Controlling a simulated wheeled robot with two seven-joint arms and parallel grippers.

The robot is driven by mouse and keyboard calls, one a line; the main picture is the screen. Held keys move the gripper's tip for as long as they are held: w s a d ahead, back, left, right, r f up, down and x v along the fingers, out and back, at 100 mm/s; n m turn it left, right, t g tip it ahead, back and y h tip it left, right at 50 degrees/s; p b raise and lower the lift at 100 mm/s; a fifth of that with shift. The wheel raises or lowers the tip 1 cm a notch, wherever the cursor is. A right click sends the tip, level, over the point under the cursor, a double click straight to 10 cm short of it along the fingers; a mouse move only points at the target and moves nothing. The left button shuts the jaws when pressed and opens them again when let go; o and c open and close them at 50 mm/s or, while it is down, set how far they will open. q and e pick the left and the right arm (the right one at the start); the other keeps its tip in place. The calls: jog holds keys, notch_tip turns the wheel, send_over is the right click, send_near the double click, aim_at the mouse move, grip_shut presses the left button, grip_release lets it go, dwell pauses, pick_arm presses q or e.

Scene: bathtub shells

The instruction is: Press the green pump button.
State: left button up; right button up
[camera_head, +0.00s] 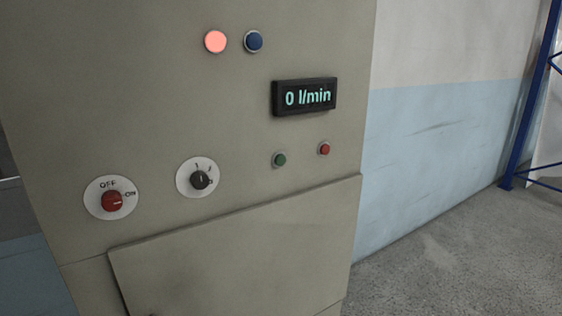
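Neither of my grippers is in view, and nothing covers the green button.
A red rotary switch (112,201) marked OFF and ON and a black selector knob (200,180) are to the left. A lit reddish lamp (215,41) and a blue one (253,41) are above. A panel (240,250) protrudes below. Open floor (450,260) lies right.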

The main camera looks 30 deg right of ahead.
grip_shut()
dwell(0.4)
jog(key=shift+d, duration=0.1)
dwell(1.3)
